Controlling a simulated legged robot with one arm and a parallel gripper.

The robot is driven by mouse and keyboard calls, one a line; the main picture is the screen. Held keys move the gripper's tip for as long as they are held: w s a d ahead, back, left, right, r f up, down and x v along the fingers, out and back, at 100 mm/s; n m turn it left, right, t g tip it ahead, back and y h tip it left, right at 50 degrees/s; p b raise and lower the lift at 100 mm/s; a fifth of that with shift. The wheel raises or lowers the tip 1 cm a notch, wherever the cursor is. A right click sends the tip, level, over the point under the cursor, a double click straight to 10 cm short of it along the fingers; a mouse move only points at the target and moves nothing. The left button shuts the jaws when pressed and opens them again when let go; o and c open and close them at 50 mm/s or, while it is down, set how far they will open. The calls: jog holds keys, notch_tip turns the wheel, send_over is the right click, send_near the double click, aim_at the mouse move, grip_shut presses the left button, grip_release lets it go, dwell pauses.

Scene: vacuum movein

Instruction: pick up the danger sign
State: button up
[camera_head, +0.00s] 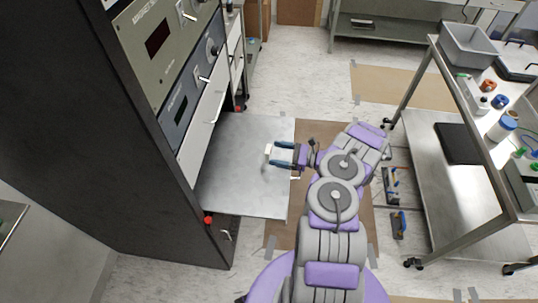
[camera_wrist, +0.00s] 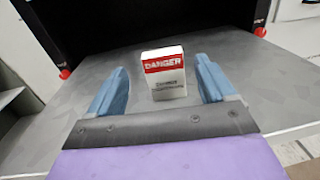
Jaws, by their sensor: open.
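The danger sign (camera_wrist: 165,75) is a small white block with a red band reading DANGER. In the wrist view it stands upright on a grey metal shelf (camera_wrist: 235,60). My gripper (camera_wrist: 162,85) is open, with its blue fingers to the left and right of the sign. The sign sits between and slightly beyond the fingertips, and I cannot tell whether either finger touches it. In the head view my gripper (camera_head: 277,155) reaches over the shelf (camera_head: 245,190) from the right, and the sign (camera_head: 268,150) shows as a small white shape at the fingertips.
A dark equipment rack (camera_head: 90,130) with panels and a drawer rises left of the shelf. Red knobs (camera_head: 208,220) sit at the rack's edge. A metal cart (camera_head: 455,190) with bottles and a grey bin (camera_head: 468,45) stands on the right. Tools (camera_head: 398,225) lie on the floor beside my arm.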

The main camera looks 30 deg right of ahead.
jog(key=shift+b+x, duration=0.6)
jog(key=shift+x, duration=2.5)
jog(key=shift+w+d+r, duration=0.15)
jog(key=shift+w+r, duration=0.05)
jog(key=c, duration=1)
